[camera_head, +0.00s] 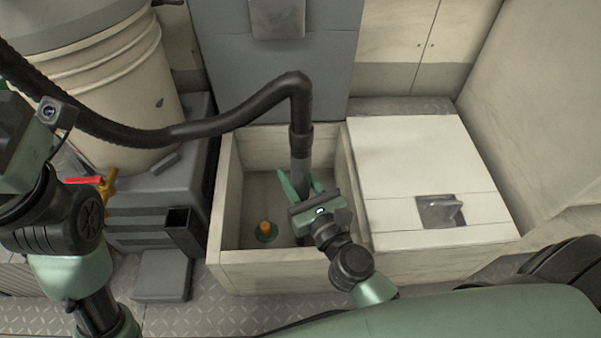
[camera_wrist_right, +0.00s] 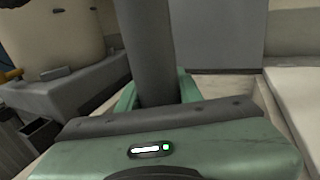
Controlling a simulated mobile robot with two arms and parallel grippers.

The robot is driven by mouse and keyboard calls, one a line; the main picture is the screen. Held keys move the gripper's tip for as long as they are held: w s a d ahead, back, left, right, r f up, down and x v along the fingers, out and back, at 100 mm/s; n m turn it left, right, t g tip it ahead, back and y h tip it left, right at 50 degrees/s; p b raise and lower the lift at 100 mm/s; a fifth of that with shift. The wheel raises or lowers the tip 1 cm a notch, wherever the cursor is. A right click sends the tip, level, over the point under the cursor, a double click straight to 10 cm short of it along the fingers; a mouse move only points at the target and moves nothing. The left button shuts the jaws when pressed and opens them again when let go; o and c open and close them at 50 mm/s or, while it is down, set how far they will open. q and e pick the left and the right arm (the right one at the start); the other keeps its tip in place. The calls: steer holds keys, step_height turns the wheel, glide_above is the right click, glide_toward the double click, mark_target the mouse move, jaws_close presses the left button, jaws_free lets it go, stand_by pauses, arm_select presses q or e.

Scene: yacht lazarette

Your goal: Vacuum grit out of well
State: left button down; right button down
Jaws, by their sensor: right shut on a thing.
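The well (camera_head: 232,192) is an open box with pale walls, left of a white lid, in the head view. My right gripper (camera_head: 300,184) is inside the well's opening and shut on the grey vacuum wand (camera_head: 301,150). The wand stands nearly upright between its fingers and joins a black hose (camera_head: 215,127). It also shows in the right wrist view (camera_wrist_right: 149,50). An orange-topped fitting (camera_head: 265,229) on a green base sits on the well's floor. The wand's lower end is hidden by the gripper. No grit can be made out. My left arm shows at left; its gripper is not visible.
A beige ribbed bucket (camera_head: 110,90) stands on a grey base (camera_head: 150,200) at left. A red-handled yellow valve (camera_head: 97,183) is beside it. The white lid (camera_head: 410,160) with a metal latch (camera_head: 440,210) covers the right side. A grey panel (camera_head: 275,75) stands behind the well.

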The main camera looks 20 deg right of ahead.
steer(key=shift+w+a+r, duration=0.1)
steer(key=shift+w+a, duration=0.1)
steer(key=shift+a, duration=0.3)
stand_by(0.7)
